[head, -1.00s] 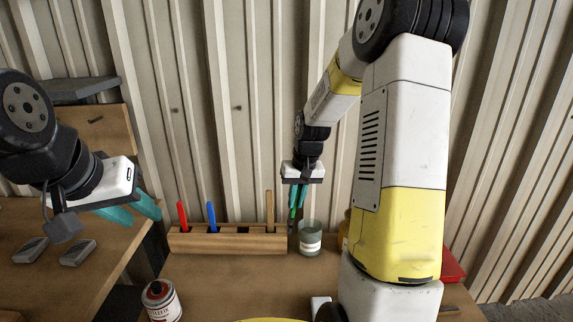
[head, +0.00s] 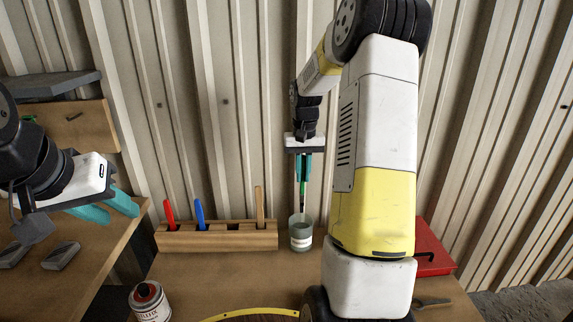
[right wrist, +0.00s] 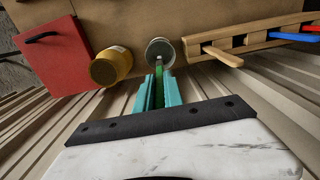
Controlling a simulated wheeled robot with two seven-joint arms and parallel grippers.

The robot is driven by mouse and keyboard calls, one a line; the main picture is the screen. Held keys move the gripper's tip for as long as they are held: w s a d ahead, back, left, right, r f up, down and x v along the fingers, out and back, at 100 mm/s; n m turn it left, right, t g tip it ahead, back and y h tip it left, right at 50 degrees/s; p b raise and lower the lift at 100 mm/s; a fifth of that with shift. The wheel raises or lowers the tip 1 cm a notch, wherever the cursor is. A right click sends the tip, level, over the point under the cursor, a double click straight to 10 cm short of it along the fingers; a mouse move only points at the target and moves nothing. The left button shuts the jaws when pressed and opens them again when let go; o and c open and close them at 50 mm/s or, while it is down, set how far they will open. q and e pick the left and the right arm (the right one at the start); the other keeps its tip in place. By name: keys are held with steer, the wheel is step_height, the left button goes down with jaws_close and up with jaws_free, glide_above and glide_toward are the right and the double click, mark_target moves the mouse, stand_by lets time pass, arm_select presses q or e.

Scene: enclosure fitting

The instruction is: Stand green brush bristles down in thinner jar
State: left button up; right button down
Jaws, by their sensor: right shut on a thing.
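The green brush (head: 303,188) is held upright, bristle end down, in my right gripper (head: 303,178), which is shut on it. Its lower end is at the mouth of the grey-green thinner jar (head: 301,238); I cannot tell how far inside it reaches. In the right wrist view, the green brush (right wrist: 159,73) shows between the teal fingers and points at the jar (right wrist: 160,48). The jar stands upright on the bench, right of the wooden brush rack (head: 215,240). My left gripper (head: 108,207) is open and empty, well to the left, over the side table.
The rack holds red (head: 169,214), blue (head: 199,212) and wooden-handled (head: 260,205) brushes. A tin (head: 150,302) stands front left. A red box (head: 435,248) lies right of my right arm; a yellow container (right wrist: 111,66) stands between it and the jar.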

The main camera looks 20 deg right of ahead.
mark_target(302, 194)
steer(key=shift+f, duration=5.25)
steer(key=c, duration=1.4)
jaws_free()
steer(key=shift+o, duration=0.2)
step_height(302, 194, up, 7)
steer(key=shift+r, duration=0.4)
